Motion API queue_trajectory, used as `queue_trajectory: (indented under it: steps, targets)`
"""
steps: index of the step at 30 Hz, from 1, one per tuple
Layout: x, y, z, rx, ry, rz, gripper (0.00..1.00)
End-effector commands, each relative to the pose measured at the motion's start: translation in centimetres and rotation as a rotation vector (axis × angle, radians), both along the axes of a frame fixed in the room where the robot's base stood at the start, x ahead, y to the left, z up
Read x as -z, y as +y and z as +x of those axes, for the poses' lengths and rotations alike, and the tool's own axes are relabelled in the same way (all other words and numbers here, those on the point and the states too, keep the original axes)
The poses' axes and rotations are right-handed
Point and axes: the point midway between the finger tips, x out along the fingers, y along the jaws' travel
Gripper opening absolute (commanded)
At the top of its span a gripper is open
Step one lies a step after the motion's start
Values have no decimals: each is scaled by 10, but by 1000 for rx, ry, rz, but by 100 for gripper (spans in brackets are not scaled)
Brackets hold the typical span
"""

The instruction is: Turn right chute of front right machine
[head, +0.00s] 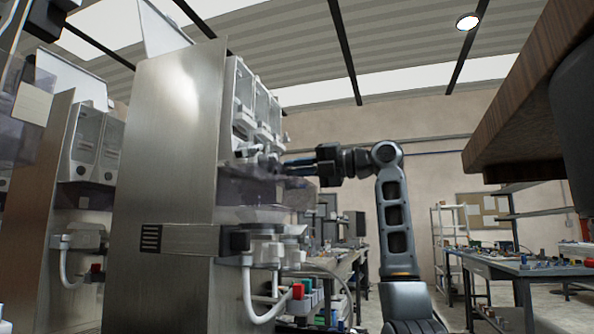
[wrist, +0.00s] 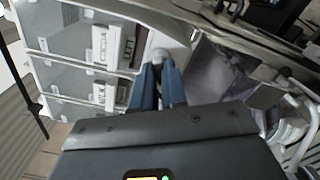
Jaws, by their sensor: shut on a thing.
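The front right machine (head: 165,150) is a tall brushed-steel unit with a row of clear bins on its right-hand face. Its bins (wrist: 85,50) also show in the wrist view. My gripper (head: 286,168) reaches in from the right, below the bins. In the wrist view the blue fingers of my gripper (wrist: 160,68) are closed around a small pale chute end (wrist: 160,53) beside the last bin. The fingers cover most of it, so its turn angle cannot be told. In the head view the grip is small and partly hidden among the pale parts there.
A smoky clear shelf (head: 255,188) juts out just below my gripper. Below it are a white hose and a red-tipped part (head: 298,291). Another machine (head: 35,190) stands at the left. A wooden top (head: 535,85) overhangs at the right. Workbenches (head: 520,268) stand behind.

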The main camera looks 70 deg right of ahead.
Motion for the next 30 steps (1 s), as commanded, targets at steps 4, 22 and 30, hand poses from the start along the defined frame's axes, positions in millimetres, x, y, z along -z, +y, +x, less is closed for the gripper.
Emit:
queue_trajectory:
  steps: [4,22,30]
  targets:
    - [2,-1,0,1,0,-30,0]
    - [1,-1,0,1,-2,-45,22]
    - [0,0,0,0,-3,-46,38]
